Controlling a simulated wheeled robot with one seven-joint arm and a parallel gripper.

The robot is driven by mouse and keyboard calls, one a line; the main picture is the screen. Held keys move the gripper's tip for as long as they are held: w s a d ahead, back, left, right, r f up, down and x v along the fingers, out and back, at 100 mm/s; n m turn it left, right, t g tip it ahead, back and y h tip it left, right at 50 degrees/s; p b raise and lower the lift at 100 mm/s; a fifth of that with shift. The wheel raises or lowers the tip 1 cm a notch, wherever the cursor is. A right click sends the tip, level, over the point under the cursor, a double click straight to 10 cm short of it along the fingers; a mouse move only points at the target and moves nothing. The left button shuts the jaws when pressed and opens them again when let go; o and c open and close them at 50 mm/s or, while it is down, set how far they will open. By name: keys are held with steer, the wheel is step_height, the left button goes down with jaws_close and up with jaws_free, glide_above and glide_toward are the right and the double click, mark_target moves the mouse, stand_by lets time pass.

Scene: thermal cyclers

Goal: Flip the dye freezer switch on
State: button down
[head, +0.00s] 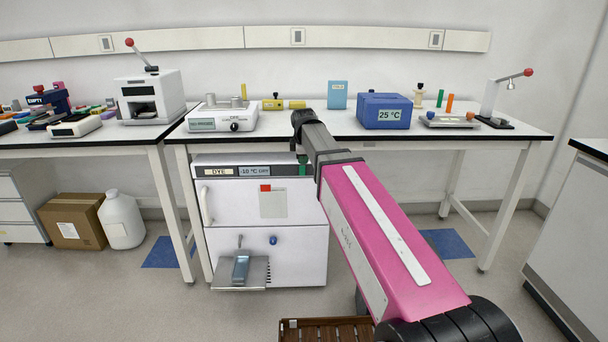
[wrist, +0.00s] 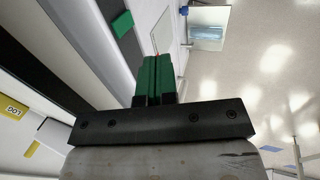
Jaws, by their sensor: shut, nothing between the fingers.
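The dye freezer (head: 225,230) is a white unit under the middle bench. Its grey top strip (head: 222,171) carries a "DYE" label and a display reading "-10 °C OFF". My gripper (wrist: 158,64) has green fingers, which are shut together and empty. The fingers point down in front of the freezer, near the right end of the strip, where they also show in the head view (head: 303,166). In the wrist view a green block (wrist: 122,24) sits on the grey strip, apart from the fingers; it looks like the switch. My arm hides the strip's right end in the head view.
The bench edge (head: 185,138) overhangs just above the freezer. A small dispenser tray (head: 256,275) sticks out from the freezer's lower front. A blue 25 °C block (head: 384,110) and other instruments stand on the bench. A brown slatted crate (head: 320,330) is on the floor in front.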

mark_target(302, 172)
steer(key=shift+f, duration=0.1)
steer(key=x, duration=0.3)
steer(key=w+x, duration=0.1)
steer(key=x, duration=0.3)
steer(key=w+x, duration=0.1)
steer(key=x, duration=0.3)
steer(key=shift+w+r, duration=0.25)
steer(key=shift+r, duration=0.1)
steer(key=shift+w, duration=0.55)
steer(key=shift+w+f, duration=0.2)
steer(key=shift+w, duration=0.1)
steer(key=shift+r, duration=0.15)
